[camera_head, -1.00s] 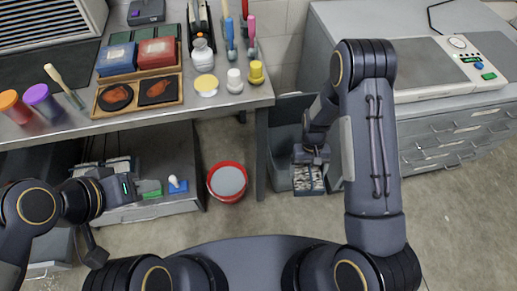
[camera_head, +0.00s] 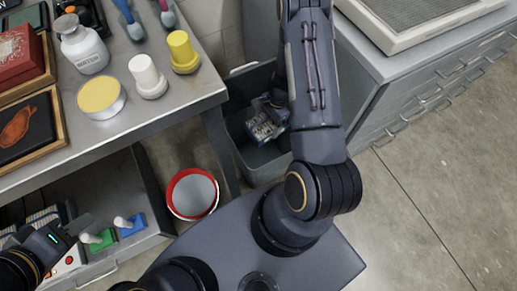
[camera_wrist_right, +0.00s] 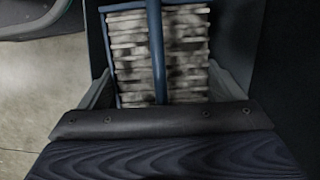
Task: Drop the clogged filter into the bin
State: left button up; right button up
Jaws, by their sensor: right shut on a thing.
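The clogged filter (camera_head: 262,127) is a grey, dirty pleated block with a blue frame. It also fills the upper middle of the right wrist view (camera_wrist_right: 185,55). My right gripper (camera_head: 274,110) is shut on it, with a jaw on either side. The bin (camera_head: 262,170) is a dark grey open box on the floor beside the bench. The filter appears within the bin's opening, tilted; I cannot tell how deep it is. My right arm hides part of the bin. My left gripper (camera_head: 72,226) is at the lower left, its fingers unclear.
A red-rimmed bucket (camera_head: 193,194) stands left of the bin. The metal bench (camera_head: 150,120) carries a white jar (camera_head: 82,45), a yellow-topped pot (camera_head: 183,52) and a white one (camera_head: 147,76). A grey drawer cabinet (camera_head: 400,100) stands to the right. Floor at lower right is clear.

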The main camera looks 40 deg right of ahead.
notch_tip(320, 180, down, 5)
jog(key=b, duration=0.3)
jog(key=shift+r, duration=0.1)
jog(key=o, duration=0.9)
jog(key=shift+c, duration=0.2)
jog(key=shift+p+v, duration=1.1)
jog(key=shift+v, duration=2.8)
jog(key=shift+s, duration=0.1)
